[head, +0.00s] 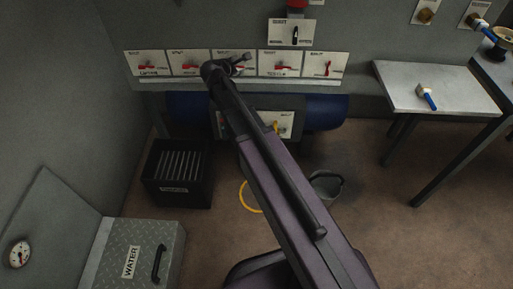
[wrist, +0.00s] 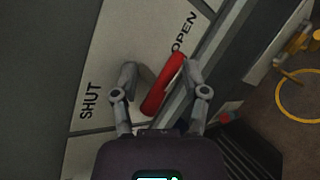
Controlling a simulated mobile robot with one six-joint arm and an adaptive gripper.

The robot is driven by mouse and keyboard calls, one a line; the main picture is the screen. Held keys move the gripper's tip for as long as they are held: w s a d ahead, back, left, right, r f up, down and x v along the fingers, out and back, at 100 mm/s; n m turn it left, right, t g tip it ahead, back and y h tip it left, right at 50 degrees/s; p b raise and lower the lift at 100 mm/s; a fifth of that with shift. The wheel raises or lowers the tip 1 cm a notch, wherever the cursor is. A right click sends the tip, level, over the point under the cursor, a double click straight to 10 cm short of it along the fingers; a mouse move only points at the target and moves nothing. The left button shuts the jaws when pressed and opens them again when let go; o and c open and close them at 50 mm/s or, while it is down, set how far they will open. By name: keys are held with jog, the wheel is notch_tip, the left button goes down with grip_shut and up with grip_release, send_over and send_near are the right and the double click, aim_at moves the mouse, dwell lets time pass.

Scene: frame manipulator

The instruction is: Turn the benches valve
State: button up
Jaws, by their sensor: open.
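A red valve handle (wrist: 163,85) sits on a white plate (wrist: 125,40) marked SHUT and OPEN in the wrist view. The handle slants, with its upper end near the word OPEN. My gripper (wrist: 162,75) is open, with one finger on each side of the handle. The right finger is close to the handle or touching it; I cannot tell which. The left finger stands apart from it. In the head view my gripper (head: 242,64) is at the third plate of a wall row and partly covers it. The small plate names are too small to read.
Similar plates with red handles flank it, including the fourth (head: 281,68) and fifth (head: 327,68). Another plate with a black switch (head: 295,34) is above. A blue tank (head: 325,112) lies below the ledge. A black crate (head: 178,190) and bucket (head: 326,185) stand on the floor.

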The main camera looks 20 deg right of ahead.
jog(key=n+h+b, duration=0.3)
jog(key=shift+w+a, duration=0.1)
jog(key=shift+a, duration=0.1)
jog(key=n+h+b, duration=0.1)
jog(key=n+b, duration=0.1)
jog(key=n+t+h+b, duration=0.1)
jog(key=n+b, duration=0.1)
jog(key=shift+a+h+b, duration=0.2)
jog(key=shift+h+b, duration=0.1)
jog(key=shift+h, duration=0.1)
jog(key=shift+a+r, duration=0.2)
jog(key=v, duration=1.4)
jog(key=s+d+f+m+g+y+b, duration=0.1)
jog(key=s+d+f+m+g+y, duration=0.3)
jog(key=f+m, duration=0.6)
jog(key=s+d+f+m+g+y+b, duration=0.2)
jog(key=s+d+f+m+g+y, duration=0.3)
jog(key=s+d+f+m, duration=0.4)
jog(key=shift+s+f+m+g+y, duration=0.35)
jog(key=shift+s+f, duration=0.55)
jog(key=shift+s, duration=0.35)
